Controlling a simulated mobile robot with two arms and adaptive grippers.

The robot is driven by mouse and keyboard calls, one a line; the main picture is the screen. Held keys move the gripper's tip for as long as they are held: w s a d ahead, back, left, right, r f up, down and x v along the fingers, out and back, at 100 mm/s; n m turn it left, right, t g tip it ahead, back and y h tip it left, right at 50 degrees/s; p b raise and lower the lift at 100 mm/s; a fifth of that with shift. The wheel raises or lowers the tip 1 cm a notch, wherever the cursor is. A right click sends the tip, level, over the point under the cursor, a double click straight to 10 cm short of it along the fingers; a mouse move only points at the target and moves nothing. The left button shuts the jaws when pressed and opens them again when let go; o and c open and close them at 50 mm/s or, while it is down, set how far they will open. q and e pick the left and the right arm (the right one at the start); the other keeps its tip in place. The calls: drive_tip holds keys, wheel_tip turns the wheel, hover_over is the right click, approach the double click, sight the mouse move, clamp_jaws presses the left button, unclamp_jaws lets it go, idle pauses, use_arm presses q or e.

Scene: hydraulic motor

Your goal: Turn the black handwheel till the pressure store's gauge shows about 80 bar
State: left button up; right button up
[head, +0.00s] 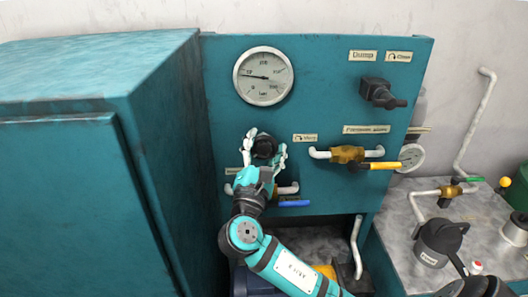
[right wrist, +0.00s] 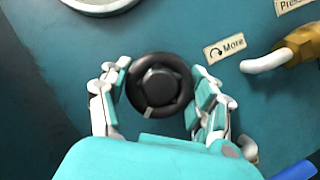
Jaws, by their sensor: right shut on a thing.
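The black handwheel (head: 264,147) is on the teal panel below a large round gauge (head: 263,76). In the right wrist view the handwheel (right wrist: 160,86) is a dark ring with a hub and a small pale mark at its lower edge. My right gripper (head: 263,151) is shut on it, with fingers (right wrist: 157,98) on its left and right sides. The large gauge's needle points left and slightly up; its figures are too small to read surely. A smaller gauge (head: 411,157) sits at the panel's right edge, its reading unclear.
A "More" label with a clockwise arrow (right wrist: 225,48) is right of the wheel. A yellow-handled valve (head: 347,154) and a blue lever (head: 292,203) are close by. A teal cabinet (head: 150,130) stands left.

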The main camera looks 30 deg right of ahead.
drive_tip(key=shift+f+m+g+b, duration=0.1)
drive_tip(key=shift+m+g+b, duration=0.55)
drive_tip(key=shift+m, duration=1.85)
drive_tip(key=shift+g, duration=0.45)
drive_tip(key=o, duration=1.2)
drive_tip(key=shift+c, duration=0.2)
drive_tip(key=v, duration=1.2)
drive_tip(key=shift+f, duration=0.1)
